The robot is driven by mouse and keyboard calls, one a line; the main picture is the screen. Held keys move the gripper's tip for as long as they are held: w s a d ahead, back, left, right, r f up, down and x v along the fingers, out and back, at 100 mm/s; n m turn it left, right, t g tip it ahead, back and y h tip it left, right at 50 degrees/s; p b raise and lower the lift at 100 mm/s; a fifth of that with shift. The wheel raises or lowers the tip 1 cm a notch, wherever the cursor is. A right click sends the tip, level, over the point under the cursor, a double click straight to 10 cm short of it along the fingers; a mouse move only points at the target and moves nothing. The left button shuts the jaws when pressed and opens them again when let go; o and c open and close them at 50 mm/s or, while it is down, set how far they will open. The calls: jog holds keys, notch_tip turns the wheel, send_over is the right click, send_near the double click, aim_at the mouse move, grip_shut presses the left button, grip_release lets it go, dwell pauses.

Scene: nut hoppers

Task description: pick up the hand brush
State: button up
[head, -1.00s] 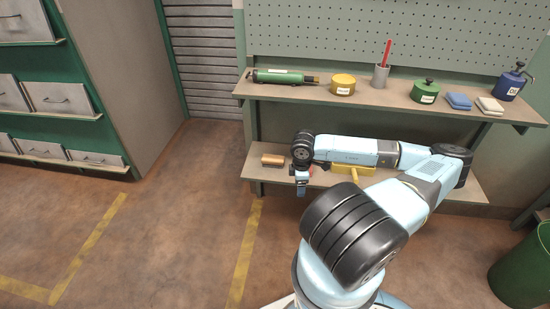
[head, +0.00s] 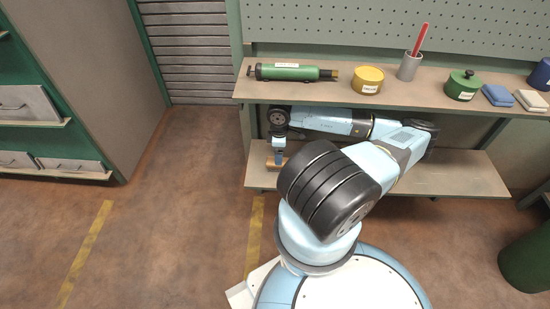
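The hand brush appears to be the small orange-brown block (head: 271,163) at the left end of the lower shelf (head: 460,178). Only parts of it show beside and behind my gripper. My gripper (head: 279,162) points down at the brush, over or against it. Its fingers are too small and too covered to tell whether they are open or shut on it. My arm reaches in below the upper shelf.
The upper shelf (head: 430,106) carries a green cylinder tool (head: 290,72), a yellow tin (head: 368,79), a grey cup (head: 409,66) with a red stick, a green pot (head: 462,85) and folded cloths (head: 498,95). A green bin (head: 530,258) stands at right.

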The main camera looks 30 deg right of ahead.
jog(key=shift+w+d+f, duration=0.1)
jog(key=shift+d+f, duration=0.1)
jog(key=shift+f, duration=3.45)
jog(key=shift+c, duration=0.4)
jog(key=c, duration=1.1)
